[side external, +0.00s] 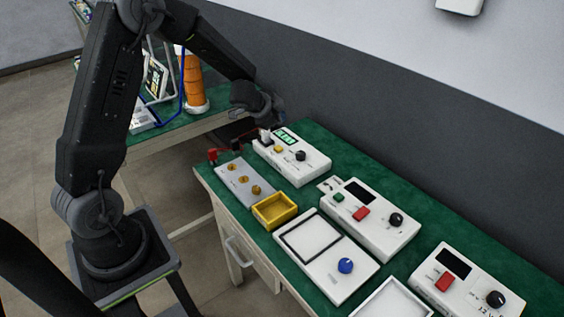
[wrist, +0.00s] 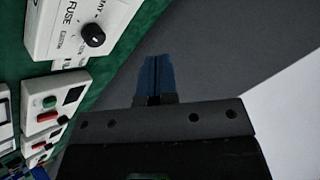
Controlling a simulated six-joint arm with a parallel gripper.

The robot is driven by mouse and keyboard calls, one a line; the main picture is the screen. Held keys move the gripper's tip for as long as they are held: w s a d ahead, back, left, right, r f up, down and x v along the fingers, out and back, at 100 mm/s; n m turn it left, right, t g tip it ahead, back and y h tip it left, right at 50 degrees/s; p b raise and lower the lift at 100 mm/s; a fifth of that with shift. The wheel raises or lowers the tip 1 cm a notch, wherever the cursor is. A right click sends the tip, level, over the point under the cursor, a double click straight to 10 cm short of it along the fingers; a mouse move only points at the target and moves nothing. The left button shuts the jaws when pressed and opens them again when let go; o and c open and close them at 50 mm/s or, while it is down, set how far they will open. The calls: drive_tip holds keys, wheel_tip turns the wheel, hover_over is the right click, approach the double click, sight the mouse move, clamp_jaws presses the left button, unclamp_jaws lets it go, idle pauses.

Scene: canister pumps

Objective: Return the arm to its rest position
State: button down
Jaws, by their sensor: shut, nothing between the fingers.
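My gripper shows in the wrist view (wrist: 155,78) with its two blue-tipped fingers side by side, shut and empty. In the side external view my arm reaches over the far left end of the green table (side external: 318,142). The end of the arm hangs near the white pump box with a lit green display (side external: 300,163). The fingertips are hard to make out there against the dark parts. I cannot tell whether they touch anything.
A grey block with brass knobs (side external: 243,182), a yellow tray (side external: 275,210), a white plate with a blue knob (side external: 325,262) and two more pump boxes (side external: 365,228) (side external: 465,285) crowd the table. An orange-and-white column (side external: 193,85) stands behind. A grey wall (side external: 420,110) runs along the back.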

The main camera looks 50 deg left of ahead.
drive_tip(key=s+d+r+n+g+y, duration=0.15)
drive_tip(key=s+d+r+n, duration=0.45)
drive_tip(key=s+r, duration=0.7)
drive_tip(key=s+d+r+g+h, duration=0.1)
drive_tip(key=s+d, duration=0.5)
drive_tip(key=s, duration=0.2)
drive_tip(key=s+d+r+n+g+h, duration=0.1)
drive_tip(key=s+d+r+h, duration=0.1)
drive_tip(key=s+d, duration=0.4)
drive_tip(key=s, duration=0.3)
drive_tip(key=shift+d+r, duration=0.2)
drive_tip(key=shift+d, duration=0.15)
